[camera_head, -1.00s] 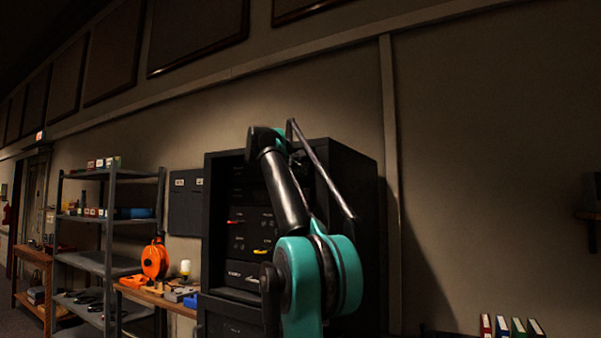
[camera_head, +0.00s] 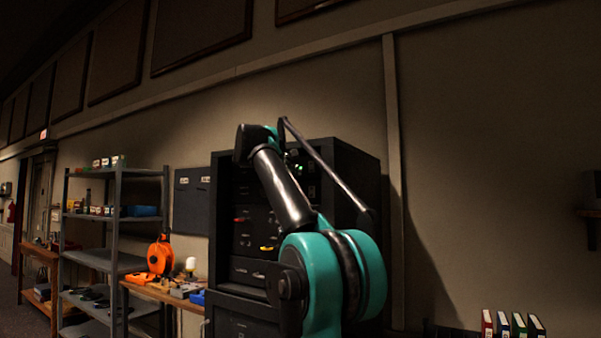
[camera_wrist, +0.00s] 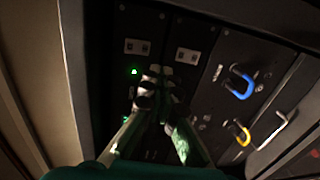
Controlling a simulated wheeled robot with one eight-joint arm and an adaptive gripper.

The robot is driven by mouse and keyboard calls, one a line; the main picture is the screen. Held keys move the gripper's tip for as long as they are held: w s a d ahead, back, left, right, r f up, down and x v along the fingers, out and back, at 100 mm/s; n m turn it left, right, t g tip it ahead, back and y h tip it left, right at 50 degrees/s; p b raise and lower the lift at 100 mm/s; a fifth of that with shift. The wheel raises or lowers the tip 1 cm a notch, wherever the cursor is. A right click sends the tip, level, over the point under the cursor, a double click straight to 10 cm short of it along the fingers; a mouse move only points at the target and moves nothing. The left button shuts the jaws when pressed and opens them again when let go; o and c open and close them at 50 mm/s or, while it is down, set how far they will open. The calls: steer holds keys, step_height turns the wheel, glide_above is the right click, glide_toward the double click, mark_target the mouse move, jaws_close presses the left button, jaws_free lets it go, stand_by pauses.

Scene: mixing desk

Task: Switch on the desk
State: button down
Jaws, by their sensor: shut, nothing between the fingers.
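The black equipment rack (camera_head: 350,185) stands against the wall, partly hidden behind my arm in the head view. Small green lights (camera_head: 299,168) glow on its upper front. In the wrist view the dark panel (camera_wrist: 200,80) fills the middle, with a green light (camera_wrist: 134,71) and small pale switch plates (camera_wrist: 137,46) above my gripper. My gripper (camera_wrist: 158,92) is shut and empty, its tips close in front of the panel beside the green light. Whether the tips touch the panel I cannot tell. No desk's switch is clearly identifiable.
Blue (camera_wrist: 241,88) and yellow (camera_wrist: 241,133) loops stick out from the panel to the right of my gripper. An orange cable reel (camera_head: 160,257) stands on a bench left of the rack. Grey shelves (camera_head: 115,225) stand farther left.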

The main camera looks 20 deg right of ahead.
steer(key=s+a, duration=0.3)
steer(key=a, duration=0.1)
steer(key=shift+f, duration=0.35)
steer(key=s+a+f+m+g+y, duration=0.1)
steer(key=s+f+m+g+y, duration=0.15)
steer(key=f, duration=1.75)
steer(key=s+a+f+m+g+y, duration=0.1)
steer(key=s+f+m+g+y, duration=0.2)
steer(key=f, duration=1.6)
steer(key=s+a+f+y, duration=0.2)
steer(key=s+a+f, duration=0.1)
steer(key=s+f, duration=0.5)
steer(key=s+a+f+m+y, duration=0.1)
steer(key=s+a+f+y, duration=0.2)
steer(key=s+f, duration=0.6)
steer(key=s+a+f+m+y, duration=0.1)
steer(key=s+a+f, duration=0.4)
steer(key=f, duration=1.2)
steer(key=s+y, duration=0.1)
steer(key=s, duration=0.3)
steer(key=shift+a+f, duration=0.15)
steer(key=shift+f, duration=0.25)
steer(key=shift+g+y, duration=0.25)
